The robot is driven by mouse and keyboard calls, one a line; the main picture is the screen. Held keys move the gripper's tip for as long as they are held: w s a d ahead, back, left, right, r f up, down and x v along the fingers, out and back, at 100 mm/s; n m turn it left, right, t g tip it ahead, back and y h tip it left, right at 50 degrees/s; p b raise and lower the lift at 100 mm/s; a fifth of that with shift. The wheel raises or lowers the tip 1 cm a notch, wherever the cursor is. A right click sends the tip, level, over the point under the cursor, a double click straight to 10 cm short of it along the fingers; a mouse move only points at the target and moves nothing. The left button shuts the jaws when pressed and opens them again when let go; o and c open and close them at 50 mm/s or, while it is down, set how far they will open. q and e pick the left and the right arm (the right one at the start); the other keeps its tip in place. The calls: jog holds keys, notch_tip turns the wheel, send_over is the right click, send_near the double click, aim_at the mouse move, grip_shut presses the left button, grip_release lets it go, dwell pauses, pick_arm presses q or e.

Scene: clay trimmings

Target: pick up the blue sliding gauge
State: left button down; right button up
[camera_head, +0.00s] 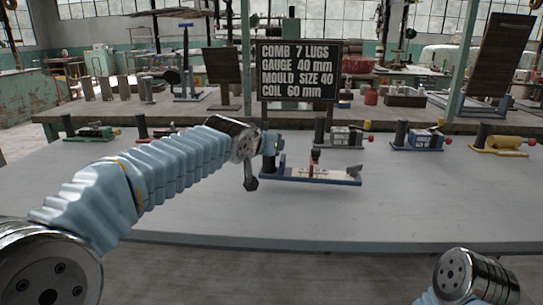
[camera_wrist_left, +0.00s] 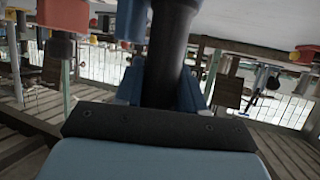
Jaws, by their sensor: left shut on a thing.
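The blue sliding gauge (camera_head: 330,181) lies level near the middle of the workbench in the head view, with a pale scale, a red slider and a grey end piece at its right. My left gripper (camera_head: 269,152) is at its left end, shut on its upright handle. In the left wrist view the dark handle (camera_wrist_left: 172,40) stands between the blue fingers of my left gripper (camera_wrist_left: 162,85). I cannot tell whether the gauge's base touches the table. Only a link of my right arm shows at lower right; its gripper is out of view.
The grey workbench (camera_head: 420,210) is clear around the gauge. A dark sign (camera_head: 298,72) with white lettering stands behind.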

aim_at(266, 158)
pick_arm(q)
jog(key=s+d+r+b, duration=0.1)
jog(key=s+r+b, duration=0.2)
jog(key=s+r, duration=0.8)
jog(key=shift+w+a+f+b, duration=0.15)
jog(key=shift+w+f+b, duration=0.15)
jog(key=shift+w+f, duration=1.55)
jog(key=shift+w+a+f+b, duration=0.1)
jog(key=shift+w+f+b, duration=0.2)
jog(key=shift+w+f, duration=1.55)
jog(key=shift+w+a+f+b, duration=0.25)
jog(key=shift+w+f, duration=0.8)
jog(key=shift+f, duration=1.55)
jog(key=shift+d, duration=0.1)
jog(key=shift+w+f, duration=0.9)
jog(key=shift+w, duration=0.1)
jog(key=shift+f+b, duration=0.25)
jog(key=shift+b, duration=0.15)
